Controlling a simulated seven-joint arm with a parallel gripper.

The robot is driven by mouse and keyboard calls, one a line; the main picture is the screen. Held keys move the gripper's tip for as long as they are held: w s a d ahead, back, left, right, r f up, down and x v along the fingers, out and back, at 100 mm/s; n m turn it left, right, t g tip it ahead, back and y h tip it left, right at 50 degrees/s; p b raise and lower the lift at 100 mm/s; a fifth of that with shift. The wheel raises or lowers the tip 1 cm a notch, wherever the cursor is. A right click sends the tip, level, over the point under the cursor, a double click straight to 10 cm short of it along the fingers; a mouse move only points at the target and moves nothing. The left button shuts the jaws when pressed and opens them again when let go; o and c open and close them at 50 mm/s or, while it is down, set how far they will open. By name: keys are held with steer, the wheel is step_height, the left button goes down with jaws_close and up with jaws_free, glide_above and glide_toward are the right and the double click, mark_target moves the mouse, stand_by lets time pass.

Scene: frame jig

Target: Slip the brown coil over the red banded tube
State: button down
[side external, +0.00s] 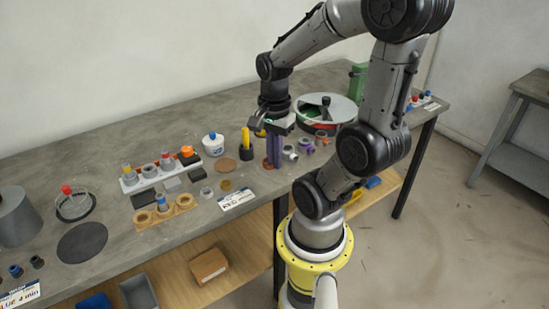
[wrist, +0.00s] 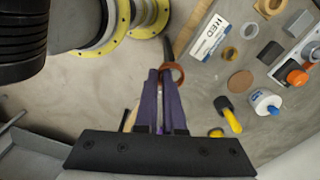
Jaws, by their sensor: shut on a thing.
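My gripper (side external: 273,167) has long purple fingers and points down over the middle of the table. It is shut on the brown coil (wrist: 178,75), a reddish-brown ring seen at the fingertips in the wrist view. In the side view only a sliver of the coil (side external: 266,163) shows beside the fingers. A tube with a red top or band (side external: 165,158) stands upright in the white rack (side external: 151,178), well left of my gripper; it is small, and I cannot be sure of its band. The coil is apart from it.
A brown disc (side external: 226,165), a yellow-handled tool in a dark holder (side external: 246,147) and a white jar with a blue knob (side external: 213,146) stand between my gripper and the rack. A wooden block (side external: 164,210) and a RED card (side external: 237,199) lie nearer the front edge. Grey fittings (side external: 291,152) stand close right.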

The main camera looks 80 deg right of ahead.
steer(key=w+d+r+n, duration=0.2)
steer(key=w+d+r, duration=0.3)
steer(key=w, duration=0.4)
steer(key=w+d+r+n, duration=0.1)
steer(key=w+d+r, duration=0.2)
steer(key=w+d, duration=0.5)
steer(key=w+f+n, duration=0.2)
steer(key=w+f, duration=0.2)
steer(key=w, duration=1)
steer(key=shift+n, duration=0.4)
steer(key=shift+w+a+f, duration=0.45)
steer(key=shift+w+f, duration=0.2)
steer(key=shift+f, duration=1.1)
steer(key=shift+w+a+f, duration=0.45)
steer(key=shift+w+f, duration=0.25)
steer(key=shift+f, duration=1.1)
steer(key=shift+w+a+f, duration=0.45)
steer(key=shift+w+f, duration=0.2)
steer(key=shift+f, duration=1.1)
steer(key=shift+f, duration=0.2)
steer(key=shift+f, duration=0.3)
